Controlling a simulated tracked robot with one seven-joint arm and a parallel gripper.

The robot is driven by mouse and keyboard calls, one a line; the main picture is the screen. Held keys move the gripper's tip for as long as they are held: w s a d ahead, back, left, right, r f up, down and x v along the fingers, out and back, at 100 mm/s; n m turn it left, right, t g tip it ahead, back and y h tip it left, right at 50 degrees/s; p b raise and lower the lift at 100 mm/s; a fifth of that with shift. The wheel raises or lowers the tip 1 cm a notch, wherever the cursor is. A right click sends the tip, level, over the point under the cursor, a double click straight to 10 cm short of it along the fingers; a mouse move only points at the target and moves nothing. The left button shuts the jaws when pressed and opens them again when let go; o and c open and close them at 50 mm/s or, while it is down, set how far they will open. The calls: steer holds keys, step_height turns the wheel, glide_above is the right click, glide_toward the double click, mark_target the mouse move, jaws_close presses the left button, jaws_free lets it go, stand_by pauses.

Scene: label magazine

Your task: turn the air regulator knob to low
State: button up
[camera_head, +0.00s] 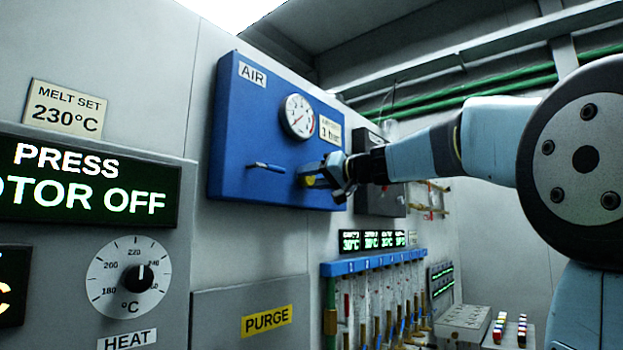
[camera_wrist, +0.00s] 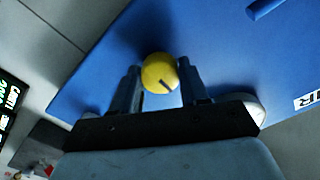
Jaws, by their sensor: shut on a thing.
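The yellow air regulator knob (camera_wrist: 160,72) is on the blue AIR panel (camera_head: 235,130). A dark pointer line marks its face in the wrist view. My gripper (camera_head: 318,177) is at the lower right of the panel, shut on the knob with a finger on each side of it. In the head view the fingers hide most of the knob, with a little yellow showing. The round pressure gauge (camera_head: 299,116) is above, with a red mark on its dial; its needle is too small to read. A label at its right is partly legible.
A blue lever (camera_head: 266,167) sticks out of the panel left of my gripper. A dark grey box (camera_head: 382,200) is on the wall behind my wrist. Flow tubes under a blue rail (camera_head: 372,263) stand below. A PURGE label (camera_head: 266,321) is at lower left.

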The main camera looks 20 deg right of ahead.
steer(key=shift+n, duration=0.4)
steer(key=o, duration=1.1)
steer(key=shift+c, duration=0.2)
steer(key=shift+d, duration=0.1)
steer(key=v, duration=1.3)
steer(key=shift+s, duration=0.25)
steer(key=shift+d, duration=0.15)
steer(key=s+a+f+m+g+h, duration=0.1)
steer(key=s+a+f+g+h, duration=0.2)
steer(key=f, duration=0.9)
steer(key=s+a+f+g+h, duration=0.1)
steer(key=s+a+f+g, duration=0.3)
steer(key=f, duration=0.7)
steer(key=s+f+g+h, duration=0.1)
steer(key=s+f+h, duration=0.2)
steer(key=f, duration=0.6)
steer(key=s+a+f+g+h, duration=0.1)
steer(key=s+f+h, duration=0.2)
steer(key=s+f, duration=0.4)
step_height(320, 180, down, 3)
steer(key=shift+s+f, duration=0.2)
steer(key=shift+f, duration=0.05)
